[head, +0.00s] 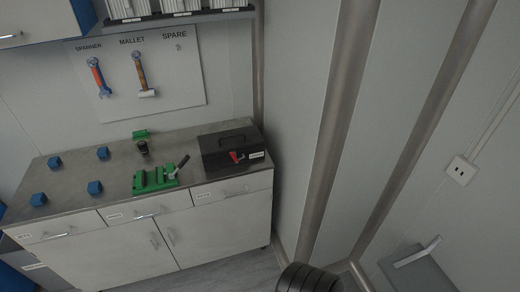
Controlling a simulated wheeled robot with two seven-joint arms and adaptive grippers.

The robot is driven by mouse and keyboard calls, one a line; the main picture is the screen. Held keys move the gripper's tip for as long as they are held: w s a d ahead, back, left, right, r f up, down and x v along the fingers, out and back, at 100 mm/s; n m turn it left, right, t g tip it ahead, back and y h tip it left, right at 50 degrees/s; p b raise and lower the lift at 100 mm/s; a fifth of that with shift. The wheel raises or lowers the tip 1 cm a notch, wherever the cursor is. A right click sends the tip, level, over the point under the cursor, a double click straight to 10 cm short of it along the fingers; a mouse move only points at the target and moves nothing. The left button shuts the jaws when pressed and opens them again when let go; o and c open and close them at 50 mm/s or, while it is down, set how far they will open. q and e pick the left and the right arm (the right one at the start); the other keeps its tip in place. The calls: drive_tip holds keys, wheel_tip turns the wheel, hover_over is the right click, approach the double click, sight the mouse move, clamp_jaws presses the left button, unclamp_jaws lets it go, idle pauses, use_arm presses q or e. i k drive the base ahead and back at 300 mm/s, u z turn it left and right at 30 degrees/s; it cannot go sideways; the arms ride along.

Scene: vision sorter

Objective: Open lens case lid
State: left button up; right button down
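A black case (217,150) sits at the right end of the grey worktop. It has a handle on top, a red latch on its front and a small white label to the right of the latch. Its lid looks closed. The label is too small to read, so I cannot tell for sure that this is the lens case. Neither of my grippers shows in the head view.
A green fixture (155,180) with a grey lever stands left of the case. A small black object (143,147) and several blue blocks (95,187) are farther left. Spanner (99,77) and mallet (144,77) hang above. A wall bounds the worktop's right.

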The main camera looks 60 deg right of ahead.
sight(220, 144)
drive_tip(key=u, duration=0.05)
drive_tip(key=k, duration=0.15)
drive_tip(key=z, duration=1.1)
